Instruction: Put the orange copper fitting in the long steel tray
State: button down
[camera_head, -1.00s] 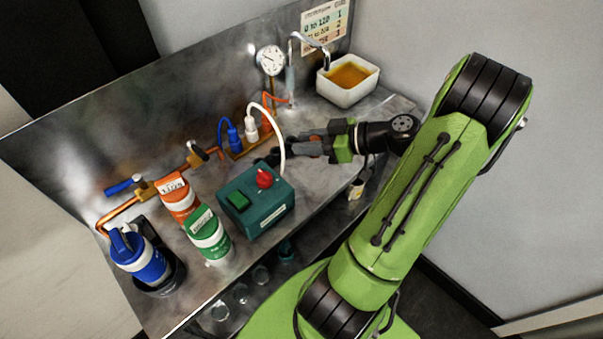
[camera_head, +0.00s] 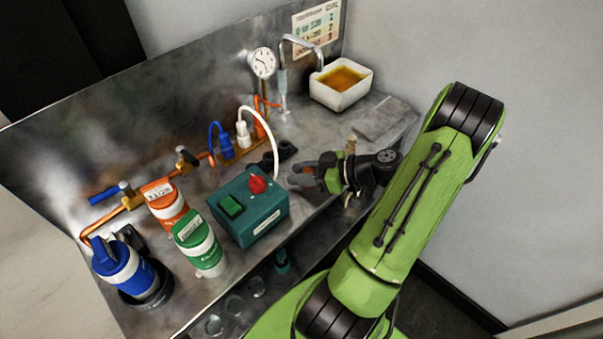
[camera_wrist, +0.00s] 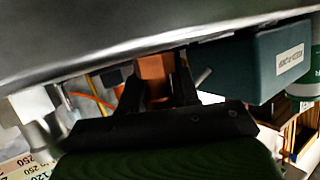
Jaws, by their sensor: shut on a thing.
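The orange copper fitting (camera_wrist: 155,72) is between the two dark fingers of my gripper (camera_wrist: 158,88) in the wrist view. A flat grey steel piece (camera_head: 385,118), possibly the long steel tray, lies at the bench's right end, behind and right of my gripper. I cannot make out its walls.
The teal-green box (camera_head: 248,208) with a red knob stands left of my gripper. A small brass-coloured piece (camera_head: 351,145) stands just behind my wrist. A white basin (camera_head: 341,85) of amber liquid is at the back right. Orange and green canisters (camera_head: 197,240) stand left.

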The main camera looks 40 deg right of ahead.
jog(key=c, duration=0.8)
grip_release()
jog(key=shift+p, duration=0.3)
jog(key=p+v, duration=0.3)
jog(key=v, duration=1.2)
jog(key=shift+s+d, duration=0.25)
jog(key=shift+s, duration=0.1)
